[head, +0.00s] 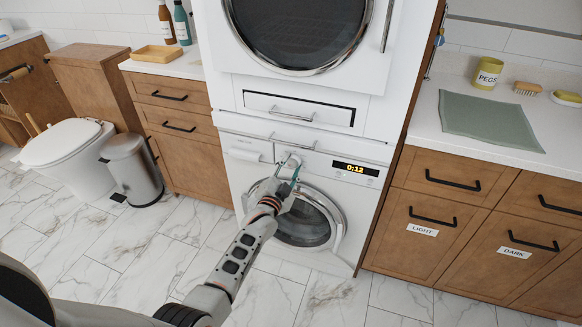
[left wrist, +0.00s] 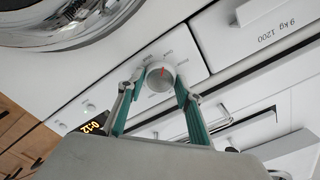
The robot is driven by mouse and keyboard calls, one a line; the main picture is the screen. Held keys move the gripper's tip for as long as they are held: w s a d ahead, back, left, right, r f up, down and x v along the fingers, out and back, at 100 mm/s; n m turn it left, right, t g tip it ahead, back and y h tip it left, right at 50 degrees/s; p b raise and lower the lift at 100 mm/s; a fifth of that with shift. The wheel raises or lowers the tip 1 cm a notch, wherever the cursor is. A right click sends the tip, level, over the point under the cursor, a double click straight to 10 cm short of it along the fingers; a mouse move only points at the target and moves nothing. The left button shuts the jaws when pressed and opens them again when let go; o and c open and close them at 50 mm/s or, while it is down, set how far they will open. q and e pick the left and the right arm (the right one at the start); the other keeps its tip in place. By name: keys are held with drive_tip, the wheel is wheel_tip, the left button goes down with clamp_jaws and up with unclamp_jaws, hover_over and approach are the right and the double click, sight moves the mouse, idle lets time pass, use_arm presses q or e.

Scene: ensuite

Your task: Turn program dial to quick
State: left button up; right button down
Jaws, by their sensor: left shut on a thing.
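The program dial (left wrist: 160,77) is a round silver knob with a red pointer mark on the washer's white front panel. Small print rings it, too small to read. In the left wrist view my left gripper (left wrist: 159,84) has its two green-padded fingers on either side of the dial, shut on it. In the head view the left gripper (head: 288,170) reaches the washer (head: 243,174) panel, and the arm hides the dial. The display (head: 355,168) to the right of it reads 0:12. My right gripper is not in view.
The washer door (head: 308,222) is below the panel, partly behind my arm. A pull-out shelf with a handle (head: 292,115) and an upper machine (head: 300,35) are above. Wooden cabinets (head: 440,190) stand at the right; a bin (head: 133,168) and toilet (head: 65,145) at the left.

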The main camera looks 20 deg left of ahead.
use_arm(q)
drive_tip(key=shift+r, duration=0.1)
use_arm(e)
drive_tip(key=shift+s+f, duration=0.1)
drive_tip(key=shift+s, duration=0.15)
use_arm(q)
drive_tip(key=o, duration=1.1)
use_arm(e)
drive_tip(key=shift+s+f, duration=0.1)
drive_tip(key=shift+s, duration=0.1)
use_arm(q)
drive_tip(key=shift+s, duration=0.15)
drive_tip(key=s, duration=1.1)
drive_tip(key=shift+s+a, duration=0.2)
drive_tip(key=shift+s, duration=0.15)
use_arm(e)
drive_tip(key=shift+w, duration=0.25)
